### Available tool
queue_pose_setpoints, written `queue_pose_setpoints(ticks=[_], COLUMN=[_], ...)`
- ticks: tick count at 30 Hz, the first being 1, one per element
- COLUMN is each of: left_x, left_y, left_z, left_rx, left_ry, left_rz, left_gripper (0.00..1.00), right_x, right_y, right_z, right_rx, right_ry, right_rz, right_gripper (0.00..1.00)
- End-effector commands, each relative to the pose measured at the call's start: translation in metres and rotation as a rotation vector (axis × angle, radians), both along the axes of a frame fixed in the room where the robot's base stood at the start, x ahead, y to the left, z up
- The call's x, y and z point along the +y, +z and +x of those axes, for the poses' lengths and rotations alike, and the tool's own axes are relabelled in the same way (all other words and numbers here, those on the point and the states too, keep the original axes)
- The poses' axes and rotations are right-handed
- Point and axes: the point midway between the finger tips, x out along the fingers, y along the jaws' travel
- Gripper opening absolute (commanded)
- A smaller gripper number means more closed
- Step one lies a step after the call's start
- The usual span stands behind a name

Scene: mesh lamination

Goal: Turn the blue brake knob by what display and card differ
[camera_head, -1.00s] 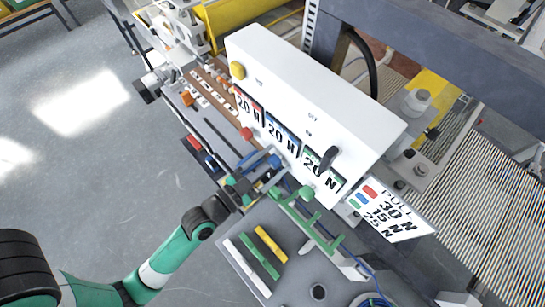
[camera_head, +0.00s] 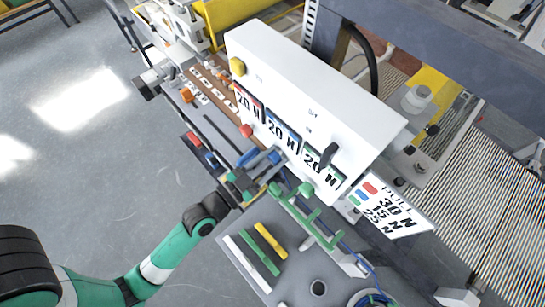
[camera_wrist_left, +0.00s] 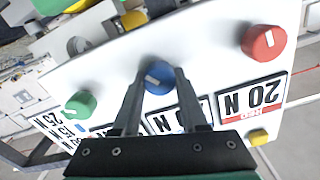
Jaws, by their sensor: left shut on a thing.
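The blue knob (camera_head: 275,157) sticks out of the white control box, below the middle display (camera_head: 281,132), which reads 20 N. My left gripper (camera_head: 262,166) is shut on it; the left wrist view shows the fingers on both sides of the blue knob (camera_wrist_left: 158,77), with its pale pointer mark between them. The red display (camera_head: 249,105) and the green display (camera_head: 322,168) also read 20 N. My right gripper is out of view.
The red knob (camera_wrist_left: 264,42) and the green knob (camera_wrist_left: 80,104) flank the blue one. A green rack (camera_head: 305,215) stands just below the box. A grey tray (camera_head: 238,262) with coloured strips lies below. Open floor is at left.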

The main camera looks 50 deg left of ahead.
Motion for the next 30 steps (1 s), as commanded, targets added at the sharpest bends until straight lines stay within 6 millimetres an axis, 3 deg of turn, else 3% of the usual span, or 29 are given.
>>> queue_pose_setpoints(ticks=[30], left_x=[0.0027], left_y=[0.0006], left_z=[0.0000], left_rx=[-0.036], left_ry=[0.000], left_rz=[-0.613], left_gripper=[0.00], right_x=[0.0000], right_y=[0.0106], right_z=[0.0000], right_rx=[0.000], right_ry=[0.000], right_rz=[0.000], right_gripper=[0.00])
